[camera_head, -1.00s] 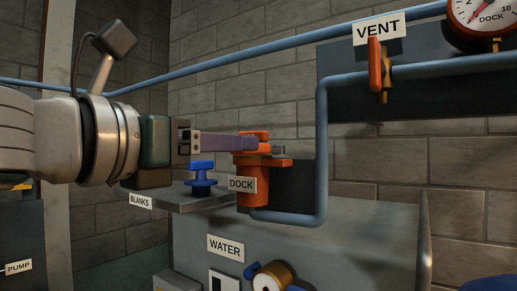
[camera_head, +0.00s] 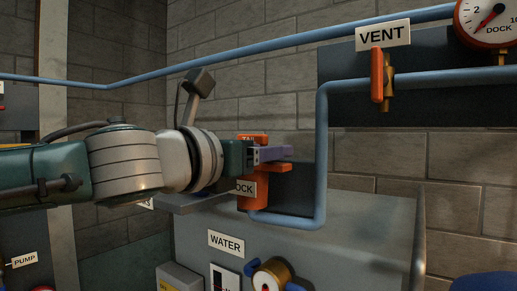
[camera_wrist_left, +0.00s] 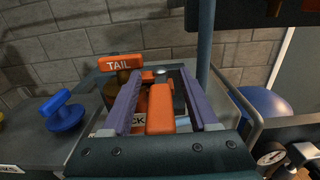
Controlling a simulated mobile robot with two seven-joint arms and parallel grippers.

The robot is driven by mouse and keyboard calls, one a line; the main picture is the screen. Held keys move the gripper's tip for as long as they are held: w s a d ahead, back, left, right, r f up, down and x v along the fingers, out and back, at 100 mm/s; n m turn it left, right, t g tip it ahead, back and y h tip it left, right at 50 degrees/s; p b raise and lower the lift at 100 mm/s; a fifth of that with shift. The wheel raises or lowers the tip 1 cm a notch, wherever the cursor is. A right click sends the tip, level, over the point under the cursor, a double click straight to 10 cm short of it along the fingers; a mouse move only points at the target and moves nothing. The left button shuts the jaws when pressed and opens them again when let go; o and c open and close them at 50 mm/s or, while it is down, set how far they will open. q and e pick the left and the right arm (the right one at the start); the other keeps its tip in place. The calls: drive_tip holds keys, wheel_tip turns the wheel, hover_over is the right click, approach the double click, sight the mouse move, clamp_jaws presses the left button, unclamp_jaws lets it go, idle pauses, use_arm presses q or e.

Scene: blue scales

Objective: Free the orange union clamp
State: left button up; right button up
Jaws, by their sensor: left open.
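The orange dock fitting (camera_head: 252,203) sits at the end of the blue pipe, its DOCK label partly covered by my left gripper. An orange lever-like piece, which looks like the union clamp, sticks out to its right (camera_head: 298,168); in the left wrist view an orange bar (camera_wrist_left: 160,110) lies between my fingers. An orange block marked TAIL (camera_wrist_left: 121,62) stands just beyond the left finger. My left gripper (camera_head: 288,153) is open, its purple fingers on either side of the bar in the wrist view (camera_wrist_left: 160,92). I cannot tell whether they touch it. My right gripper is not in view.
The blue pipe (camera_head: 322,150) rises close to the right of the dock. The orange VENT handle (camera_head: 377,75) and DOCK gauge (camera_head: 490,22) are above right. A blue blank (camera_wrist_left: 63,112) stands on the shelf to the left.

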use_arm(q)
drive_tip(key=shift+c, duration=0.2)
clamp_jaws()
idle(1.1)
